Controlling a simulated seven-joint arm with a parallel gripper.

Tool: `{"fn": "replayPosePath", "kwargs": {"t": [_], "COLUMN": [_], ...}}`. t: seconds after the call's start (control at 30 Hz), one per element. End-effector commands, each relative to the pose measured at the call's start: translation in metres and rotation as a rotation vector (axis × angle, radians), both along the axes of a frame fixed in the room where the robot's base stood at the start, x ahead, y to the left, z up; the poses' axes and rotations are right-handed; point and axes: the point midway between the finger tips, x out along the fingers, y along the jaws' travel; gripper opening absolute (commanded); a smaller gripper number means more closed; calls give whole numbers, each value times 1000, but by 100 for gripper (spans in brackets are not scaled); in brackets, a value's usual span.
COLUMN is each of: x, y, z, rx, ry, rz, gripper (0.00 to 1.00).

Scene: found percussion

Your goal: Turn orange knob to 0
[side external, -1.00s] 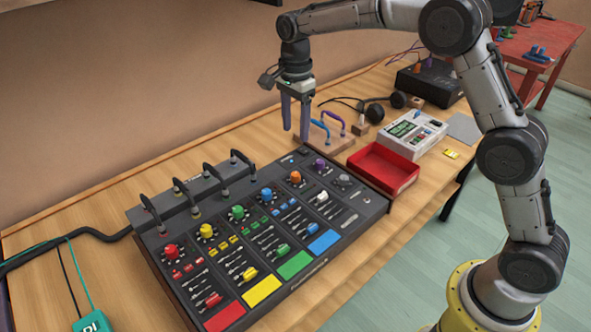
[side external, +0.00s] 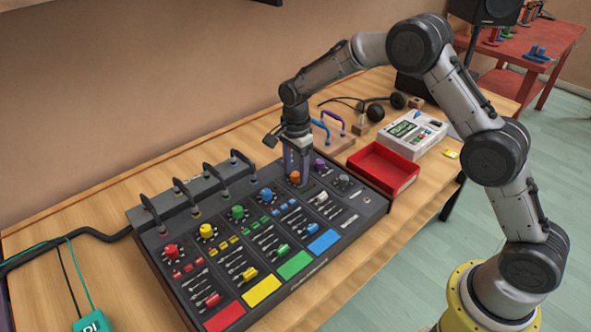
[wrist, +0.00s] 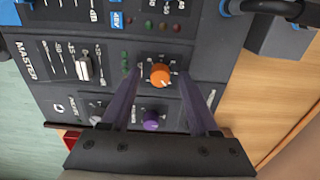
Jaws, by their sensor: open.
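The orange knob (side external: 294,178) is on the upper right part of the dark mixer panel (side external: 345,222). It also shows in the wrist view (wrist: 160,75), with a white pointer mark on its face. My gripper (side external: 297,178) is low over the panel at the orange knob. Its purple fingers are open, and in the wrist view (wrist: 160,72) they stand apart on either side of the knob, with gaps between. I cannot tell how far down the fingertips reach.
A purple knob (wrist: 152,121) sits close beside the orange one, between the fingers in the wrist view. A blue knob (side external: 266,195) is on the other side. Black cable plugs (side external: 243,166) stand behind the panel. A red tray (side external: 382,170) is to the right.

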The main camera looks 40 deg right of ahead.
Motion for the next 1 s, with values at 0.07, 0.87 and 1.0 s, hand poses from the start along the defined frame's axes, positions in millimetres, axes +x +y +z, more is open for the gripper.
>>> {"fn": "replayPosePath", "kwargs": {"t": [0.07,0.87,1.0], "x": [0,0,0], "y": [0,0,0], "z": [-1,0,0], "rx": [0,0,0], "ry": [0,0,0], "rz": [0,5,33], "gripper": [61,0,0]}}
